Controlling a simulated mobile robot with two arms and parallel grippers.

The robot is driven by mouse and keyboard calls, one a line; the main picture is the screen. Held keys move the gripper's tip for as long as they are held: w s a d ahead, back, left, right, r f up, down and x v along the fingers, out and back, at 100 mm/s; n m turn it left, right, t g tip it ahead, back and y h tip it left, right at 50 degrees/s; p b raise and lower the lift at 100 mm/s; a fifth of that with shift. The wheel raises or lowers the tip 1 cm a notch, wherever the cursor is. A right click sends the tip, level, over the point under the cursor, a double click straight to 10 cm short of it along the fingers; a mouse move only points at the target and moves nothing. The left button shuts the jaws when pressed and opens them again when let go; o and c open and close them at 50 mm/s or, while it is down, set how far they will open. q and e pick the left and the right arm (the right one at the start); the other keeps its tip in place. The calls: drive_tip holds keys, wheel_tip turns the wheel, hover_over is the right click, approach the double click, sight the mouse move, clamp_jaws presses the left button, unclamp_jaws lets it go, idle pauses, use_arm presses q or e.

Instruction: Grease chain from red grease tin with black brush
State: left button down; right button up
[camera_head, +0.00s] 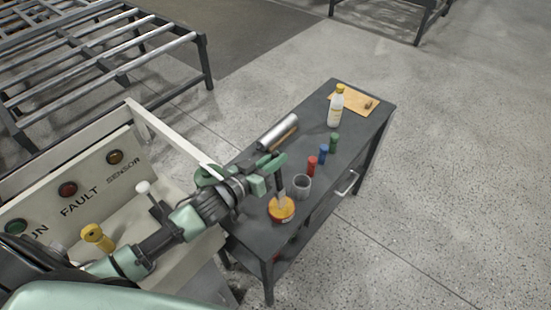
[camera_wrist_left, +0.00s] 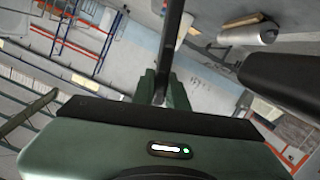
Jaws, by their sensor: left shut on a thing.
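My left gripper (camera_head: 275,166) is shut on the black brush (camera_head: 280,180) above the near end of a dark table (camera_head: 243,232). In the left wrist view the brush's dark handle (camera_wrist_left: 172,38) rises between my gripper's fingers (camera_wrist_left: 163,90). I cannot make out a chain in either view. My right gripper is not in view.
A grey cup (camera_head: 302,187) stands right beside the tin. Red (camera_head: 312,165), blue (camera_head: 323,154) and green (camera_head: 334,142) small cylinders, a bottle (camera_head: 336,108) and a wooden board (camera_head: 350,101) are farther back. A metal roll (camera_head: 277,132) lies at the left edge. A control panel (camera_head: 85,180) is left.

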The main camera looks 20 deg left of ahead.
use_arm(q)
drive_tip(key=shift+f, duration=0.45)
drive_tip(key=shift+f+b, duration=0.1)
drive_tip(key=shift+b, duration=0.2)
drive_tip(key=shift+f, duration=0.15)
idle(0.8)
drive_tip(key=shift+s, duration=0.1)
idle(0.4)
wheel_tip(320, 180, up, 7)
drive_tip(key=p, duration=0.7)
drive_tip(key=shift+r+p, duration=0.2)
drive_tip(key=shift+p, duration=0.15)
idle(0.3)
